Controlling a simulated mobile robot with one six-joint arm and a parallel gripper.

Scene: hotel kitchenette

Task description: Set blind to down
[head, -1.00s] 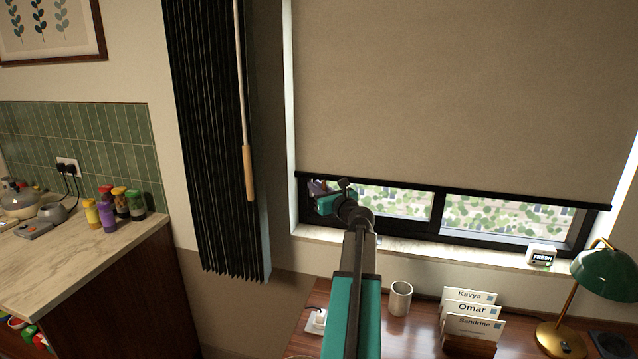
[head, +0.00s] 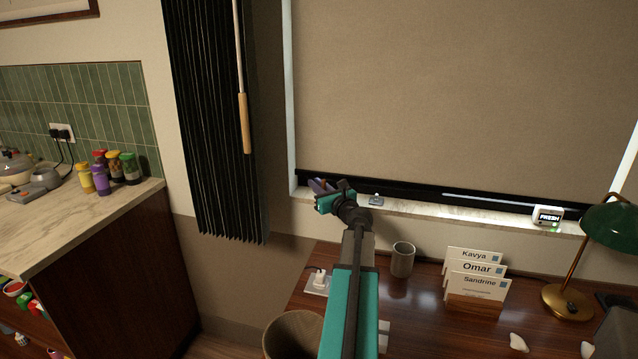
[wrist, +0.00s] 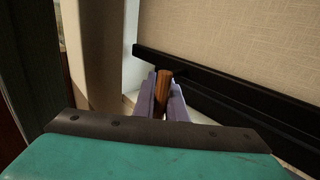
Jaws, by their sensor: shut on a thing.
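The beige roller blind (head: 460,90) covers almost the whole window in the head view. Its black bottom bar is close above the sill, with a thin bright strip of window showing at the right. The blind also fills the upper right of the wrist view (wrist: 240,40). My gripper (head: 318,186) is at the bar's left end, just above the sill. In the wrist view its purple fingers (wrist: 166,98) are shut on a brown wooden pull handle (wrist: 162,92) in front of the blind. How the handle joins the bar is hard to see.
A black pleated curtain (head: 210,120) with a wooden-tipped wand (head: 244,125) hangs left of the window. Below are a desk with a grey cup (head: 402,260), name cards (head: 475,268) and a green lamp (head: 610,228). A small white FRESH box (head: 547,215) stands on the sill.

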